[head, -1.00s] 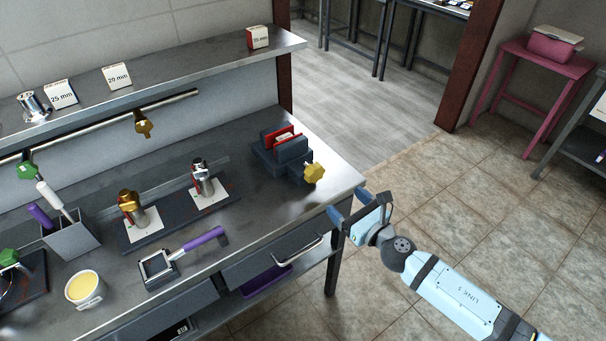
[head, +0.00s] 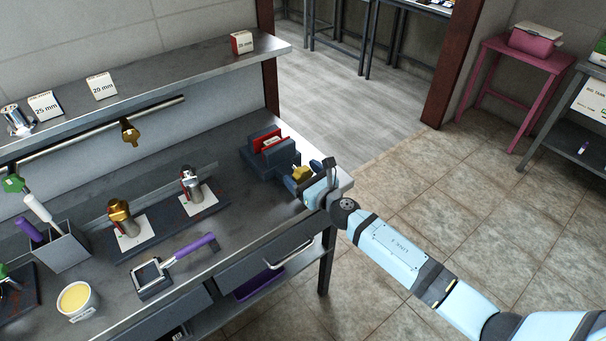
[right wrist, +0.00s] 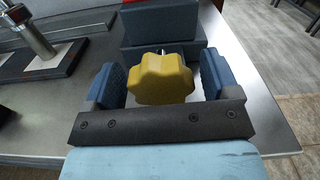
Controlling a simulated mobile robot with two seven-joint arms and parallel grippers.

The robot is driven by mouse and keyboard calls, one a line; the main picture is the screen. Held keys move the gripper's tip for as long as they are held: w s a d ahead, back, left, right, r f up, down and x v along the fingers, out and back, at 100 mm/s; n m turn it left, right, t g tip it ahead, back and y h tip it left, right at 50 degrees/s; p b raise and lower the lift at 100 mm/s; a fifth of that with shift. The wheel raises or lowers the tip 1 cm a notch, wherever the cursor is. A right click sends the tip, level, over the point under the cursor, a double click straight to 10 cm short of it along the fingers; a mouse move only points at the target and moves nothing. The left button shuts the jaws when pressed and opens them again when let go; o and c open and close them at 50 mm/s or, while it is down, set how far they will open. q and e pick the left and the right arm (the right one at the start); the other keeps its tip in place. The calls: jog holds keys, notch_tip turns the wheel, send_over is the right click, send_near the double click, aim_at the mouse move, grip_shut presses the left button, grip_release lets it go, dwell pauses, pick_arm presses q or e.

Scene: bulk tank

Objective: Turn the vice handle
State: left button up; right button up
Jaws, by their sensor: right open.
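The vice (head: 268,152) is a dark blue-grey block with red jaw faces at the right end of the steel bench. Its yellow lobed handle (head: 301,173) faces the bench's right front corner. In the right wrist view the handle (right wrist: 161,78) sits between the two blue fingers of my right gripper (right wrist: 162,85). The fingers are open, with a visible gap on each side of the handle. In the head view my right gripper (head: 303,181) reaches in from the right and partly covers the handle. My left gripper is not in view.
On the bench (head: 233,228) stand two metal fittings on a dark plate (head: 165,225), a purple-handled tool (head: 190,250), a grey holder (head: 62,248) and a yellow-filled cup (head: 77,300). A shelf (head: 150,85) runs along the back. The floor right of the bench is clear.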

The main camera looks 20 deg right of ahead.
jog(key=c, duration=0.9)
jog(key=shift+m, duration=0.4)
